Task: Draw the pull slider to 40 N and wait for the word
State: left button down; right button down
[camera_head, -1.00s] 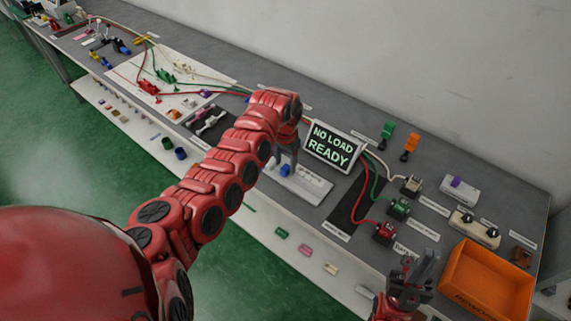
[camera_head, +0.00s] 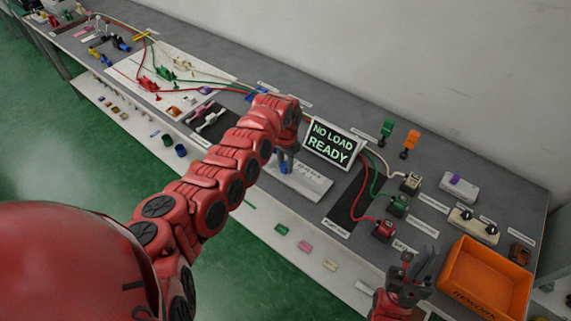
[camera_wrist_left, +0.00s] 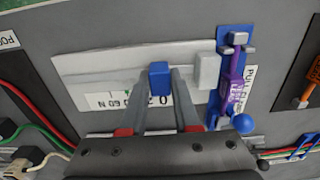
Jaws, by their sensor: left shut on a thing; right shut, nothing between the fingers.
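The pull slider is a white plate (camera_head: 306,184) below the display in the head view, and it fills the upper middle of the left wrist view (camera_wrist_left: 105,72). Its blue knob (camera_wrist_left: 159,76) sits between the fingertips of my left gripper (camera_wrist_left: 160,82), which is shut on it. In the head view my left gripper (camera_head: 285,164) reaches down to the plate and largely hides the knob. A scale with "0" and "60 N" is printed beside the fingers, partly covered. The display (camera_head: 333,144) reads "NO LOAD READY". My right gripper (camera_head: 421,265) is shut and empty, left of the orange bin.
The orange bin (camera_head: 487,281) stands at the front right. Red, green and white plugs with cables (camera_head: 397,205) lie right of the slider. In the wrist view a blue-and-purple lever fixture (camera_wrist_left: 234,80) with a blue ball stands close beside the right finger.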

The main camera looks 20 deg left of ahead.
pick_arm(q)
jog(key=d+p, duration=0.1)
jog(key=s+d+p, duration=0.1)
jog(key=shift+d+r, duration=0.2)
jog(key=shift+d, duration=0.2)
jog(key=shift+d+f, duration=0.15)
jog(key=c, duration=0.6)
grip_release()
jog(key=shift+c, duration=0.2)
notch_tip(320, 180, up, 11)
jog(key=b, duration=0.3)
notch_tip(320, 180, up, 5)
send_over(293, 176)
jog(key=shift+s+r, duration=0.1)
jog(key=shift+r, duration=0.55)
